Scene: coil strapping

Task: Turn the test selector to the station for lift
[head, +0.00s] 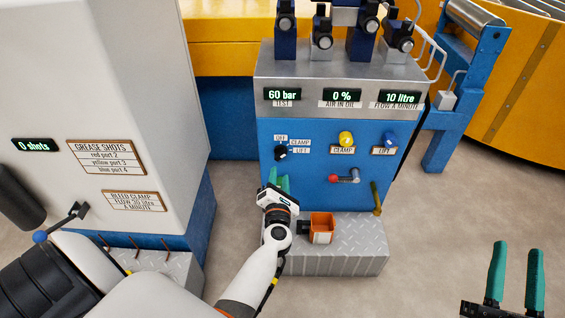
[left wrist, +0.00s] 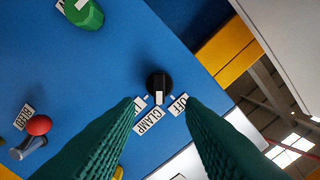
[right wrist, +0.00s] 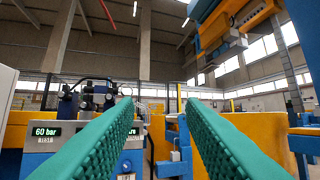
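The test selector is a black knob (head: 281,153) on the blue panel, with OFF, CLAMP and LIFT labels around it. In the left wrist view the knob (left wrist: 158,84) has a white pointer directed down the picture, between the OFF label (left wrist: 178,104) and the LIFT side, seemingly toward the CLAMP label (left wrist: 148,121). The LIFT label is mostly hidden by a finger. My left gripper (head: 279,183) is open, its green fingers just below the selector in the head view, apart from the knob. My right gripper (head: 515,275) is open and empty, far right of the panel.
A yellow CLAMP button (head: 345,139) and a blue LIFT button (head: 389,140) sit to the right. A red-knobbed lever (head: 334,178) is below them. An orange box (head: 322,228) stands on the metal step (head: 360,250). A white cabinet (head: 110,60) stands at left.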

